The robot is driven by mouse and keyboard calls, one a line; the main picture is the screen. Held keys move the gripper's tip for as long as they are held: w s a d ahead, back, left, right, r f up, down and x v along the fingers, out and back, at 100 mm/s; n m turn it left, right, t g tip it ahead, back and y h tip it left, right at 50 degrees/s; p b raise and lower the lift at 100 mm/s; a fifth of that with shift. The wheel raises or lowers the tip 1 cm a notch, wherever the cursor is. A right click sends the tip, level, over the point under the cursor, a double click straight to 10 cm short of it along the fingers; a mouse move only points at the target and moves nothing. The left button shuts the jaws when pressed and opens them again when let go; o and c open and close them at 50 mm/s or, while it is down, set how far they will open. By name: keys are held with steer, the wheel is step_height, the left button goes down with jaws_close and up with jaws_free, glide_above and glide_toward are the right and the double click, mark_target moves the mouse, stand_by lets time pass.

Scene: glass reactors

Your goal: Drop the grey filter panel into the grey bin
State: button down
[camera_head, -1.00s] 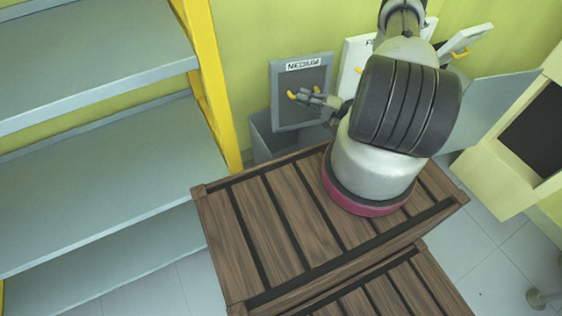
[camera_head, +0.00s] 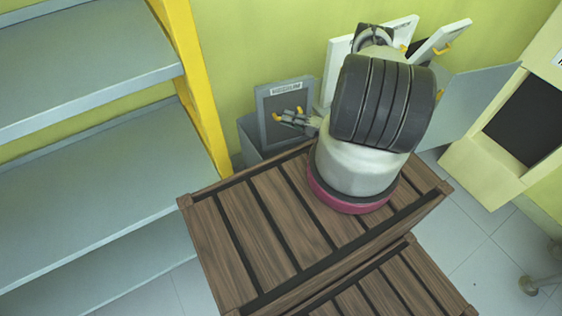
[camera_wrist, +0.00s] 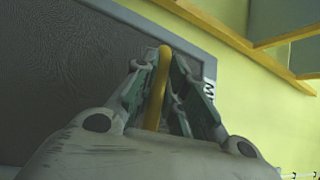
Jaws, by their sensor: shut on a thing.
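The grey filter panel (camera_head: 284,134) is a framed dark sheet with a white label and a yellow handle (camera_head: 276,115). It stands roughly upright above the grey bin (camera_head: 249,139), its lower part overlapping the bin opening. My gripper (camera_head: 290,119) is shut on the panel's yellow handle, which also shows between the fingers in the wrist view (camera_wrist: 158,85). The panel (camera_wrist: 65,60) fills the left of the wrist view. My arm hides part of the bin. I cannot tell whether the panel's lower edge is inside the bin.
A slatted wooden crate (camera_head: 270,225) stands in front of the bin. Grey shelves (camera_head: 90,180) with a yellow post (camera_head: 195,85) are at left. White panels (camera_head: 337,70) with yellow handles stand behind my arm. A cream cabinet (camera_head: 480,160) is at right.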

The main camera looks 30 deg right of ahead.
steer(key=shift+f, duration=1.8)
steer(key=c, duration=1.4)
jaws_free()
steer(key=shift+o, duration=0.2)
steer(key=v, duration=1.2)
